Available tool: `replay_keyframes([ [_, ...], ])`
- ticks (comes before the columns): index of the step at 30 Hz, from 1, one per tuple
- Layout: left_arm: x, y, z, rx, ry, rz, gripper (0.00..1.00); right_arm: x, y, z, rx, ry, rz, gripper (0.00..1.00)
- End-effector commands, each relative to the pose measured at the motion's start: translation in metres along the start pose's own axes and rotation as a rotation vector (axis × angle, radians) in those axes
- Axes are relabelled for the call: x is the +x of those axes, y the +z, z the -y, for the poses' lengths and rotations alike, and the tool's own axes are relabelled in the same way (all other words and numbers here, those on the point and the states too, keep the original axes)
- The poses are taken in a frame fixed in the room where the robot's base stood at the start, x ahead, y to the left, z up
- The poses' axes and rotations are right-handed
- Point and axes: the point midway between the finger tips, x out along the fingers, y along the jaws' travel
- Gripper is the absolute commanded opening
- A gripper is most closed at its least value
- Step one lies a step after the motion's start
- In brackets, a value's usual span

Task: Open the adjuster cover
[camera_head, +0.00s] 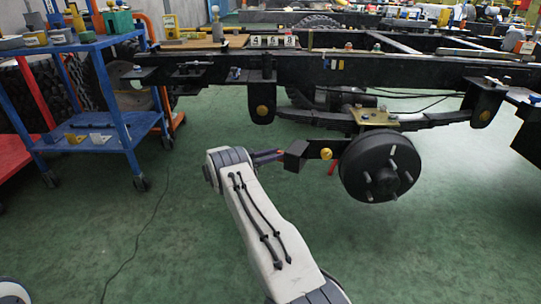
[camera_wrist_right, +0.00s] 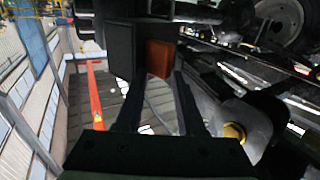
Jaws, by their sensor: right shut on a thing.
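A black block-shaped housing (camera_head: 297,155) sits left of the round black hub drum (camera_head: 378,167), beside a yellow round bolt (camera_head: 326,153). I take the dark flat panel (camera_wrist_right: 122,50) in the right wrist view to be the adjuster cover. An orange-brown block (camera_wrist_right: 160,58) shows right beside it. My right gripper (camera_head: 278,154) reaches the left side of the housing. I cannot tell how far the cover is open. My left gripper is not in view.
The black chassis frame (camera_head: 330,72) and leaf spring (camera_head: 425,123) run above and behind the housing. A blue shelf cart (camera_head: 128,120) stands at the left. The green floor (camera_head: 110,220) around my right arm is clear apart from a thin cable.

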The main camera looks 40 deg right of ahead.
Motion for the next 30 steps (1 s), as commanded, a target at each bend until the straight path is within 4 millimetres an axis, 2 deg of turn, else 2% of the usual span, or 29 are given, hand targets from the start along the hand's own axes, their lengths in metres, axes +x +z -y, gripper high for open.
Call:
replay_keyframes([
  [1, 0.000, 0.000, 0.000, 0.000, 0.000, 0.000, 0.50, 0.020, -0.005, -0.001, 0.010, 0.007, -0.004, 0.00],
  [2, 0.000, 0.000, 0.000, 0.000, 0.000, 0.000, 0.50, 0.020, -0.005, -0.001, 0.010, 0.007, -0.004, 0.00],
  [3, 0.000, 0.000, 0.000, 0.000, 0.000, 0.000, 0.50, 0.020, -0.005, 0.000, 0.010, 0.006, -0.004, 0.45],
  [4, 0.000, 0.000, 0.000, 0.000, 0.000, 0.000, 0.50, 0.020, -0.005, 0.000, 0.009, 0.006, -0.004, 0.50],
  [14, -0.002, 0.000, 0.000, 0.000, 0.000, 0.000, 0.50, 0.018, -0.006, -0.001, 0.010, 0.007, -0.005, 0.50],
  [17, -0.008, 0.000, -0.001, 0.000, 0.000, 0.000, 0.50, 0.011, -0.008, -0.001, 0.010, 0.006, -0.005, 0.50],
  [20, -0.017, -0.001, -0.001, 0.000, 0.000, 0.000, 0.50, -0.007, -0.009, -0.001, 0.008, 0.003, -0.005, 0.50],
  [24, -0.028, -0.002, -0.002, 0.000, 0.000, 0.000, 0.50, -0.045, -0.007, 0.003, 0.005, -0.011, -0.003, 0.50],
  [30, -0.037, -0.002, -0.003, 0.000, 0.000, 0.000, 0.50, -0.086, -0.004, 0.004, 0.003, -0.021, -0.002, 0.50],
])
